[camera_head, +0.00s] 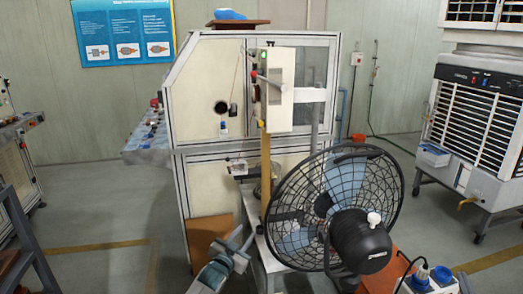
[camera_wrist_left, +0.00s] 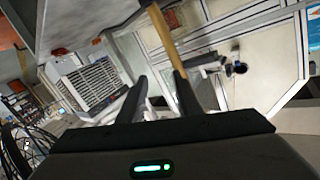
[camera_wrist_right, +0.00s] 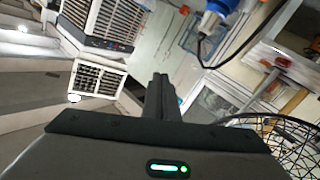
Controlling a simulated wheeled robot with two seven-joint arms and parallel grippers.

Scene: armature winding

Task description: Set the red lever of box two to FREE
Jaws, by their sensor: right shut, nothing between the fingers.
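A pale control box (camera_head: 279,88) stands high at the front of the framed machine, above a yellow post (camera_head: 265,170). A small red lever tip (camera_head: 254,74) shows at its left edge; I cannot read any marking or number. My left gripper (camera_head: 238,242) is low in front of the machine, well below the box. In the left wrist view my left gripper (camera_wrist_left: 158,88) is open, with a yellow-brown post (camera_wrist_left: 164,38) beyond its fingers. My right gripper (camera_wrist_right: 160,80) is shut and empty in the right wrist view; I cannot make it out in the head view.
A large caged fan (camera_head: 335,205) stands right of the post, close to my left gripper. Blue and white plugs (camera_head: 440,274) are at the lower right. A louvred cooler (camera_head: 475,125) stands at the right. The floor at the left is partly clear.

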